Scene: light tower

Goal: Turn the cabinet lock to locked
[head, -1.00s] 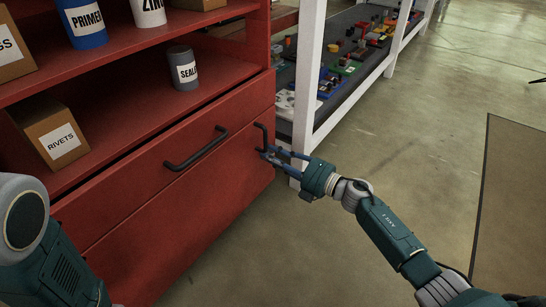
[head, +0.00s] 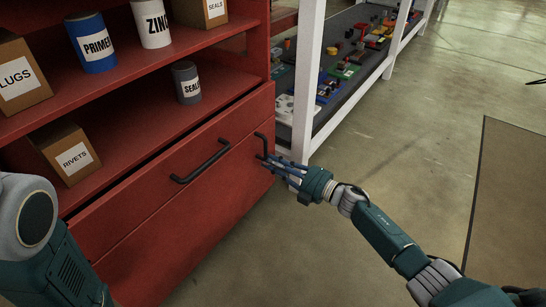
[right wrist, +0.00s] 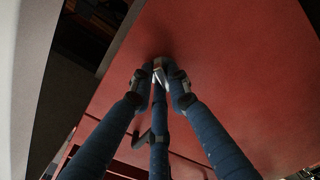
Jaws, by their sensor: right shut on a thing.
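The red cabinet (head: 190,215) shows a slim black bent lever (head: 261,142) near the right edge of its front, taken to be the lock. My right gripper (head: 272,161) is at the lever's lower end, with its blue fingers closed together there. In the right wrist view the fingertips (right wrist: 159,70) meet around a small pale metallic piece against the red panel; most of that piece is hidden. A black bent bar (right wrist: 143,140) shows beyond the fingers. I cannot tell the lock's marking. My left arm shows at the left edge; its gripper is not in view.
A black drawer handle (head: 200,160) sits left of the lever. Cans and labelled boxes, such as the rivets box (head: 68,154), stand on the open shelves. A white-framed rack (head: 308,85) stands close behind the right gripper.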

